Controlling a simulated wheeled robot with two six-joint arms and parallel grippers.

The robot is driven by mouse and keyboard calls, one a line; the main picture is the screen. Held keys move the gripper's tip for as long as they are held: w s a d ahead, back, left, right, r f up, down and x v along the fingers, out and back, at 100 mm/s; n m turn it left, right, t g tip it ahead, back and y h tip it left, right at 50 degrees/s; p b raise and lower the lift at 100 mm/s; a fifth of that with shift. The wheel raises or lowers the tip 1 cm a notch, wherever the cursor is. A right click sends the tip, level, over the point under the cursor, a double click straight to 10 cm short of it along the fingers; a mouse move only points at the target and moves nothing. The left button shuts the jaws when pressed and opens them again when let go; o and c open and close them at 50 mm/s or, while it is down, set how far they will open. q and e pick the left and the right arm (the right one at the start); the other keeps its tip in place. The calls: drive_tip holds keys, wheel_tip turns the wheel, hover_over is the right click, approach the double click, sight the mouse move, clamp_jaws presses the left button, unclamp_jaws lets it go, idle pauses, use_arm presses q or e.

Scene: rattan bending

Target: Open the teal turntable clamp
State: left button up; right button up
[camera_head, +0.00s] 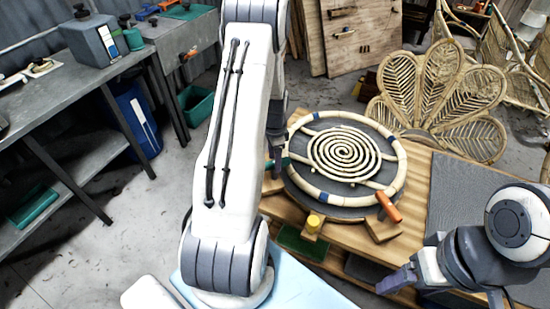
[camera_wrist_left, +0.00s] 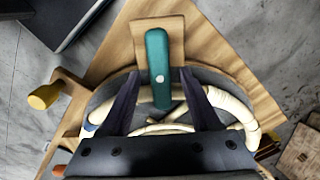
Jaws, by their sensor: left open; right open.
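The teal clamp (camera_wrist_left: 158,68) is a rounded lever on a wooden block at the turntable's rim. In the wrist view it lies lengthwise between the open fingers of my left gripper (camera_wrist_left: 160,80), with a gap on both sides. In the head view my left gripper (camera_head: 277,160) points down at the turntable's left edge, and only a bit of the teal clamp (camera_head: 272,164) shows beside it. The round turntable (camera_head: 300,182) carries a rattan ring and spiral (camera_head: 345,153). My right gripper (camera_head: 440,293) is open at the lower right, away from the turntable.
A yellow clamp (camera_head: 313,222) and an orange clamp (camera_head: 388,206) sit on the turntable's front rim. The wooden table (camera_head: 415,175) holds a grey mat (camera_head: 465,195) at right. A rattan fan-shaped panel (camera_head: 440,90) stands behind. A grey workbench (camera_head: 70,95) is at left.

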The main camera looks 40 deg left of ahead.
use_arm(q)
clamp_jaws()
drive_tip(key=shift+n, duration=0.4)
drive_tip(key=n, duration=1.7)
drive_tip(key=shift+w+n, duration=0.1)
drive_tip(key=shift+n, duration=0.2)
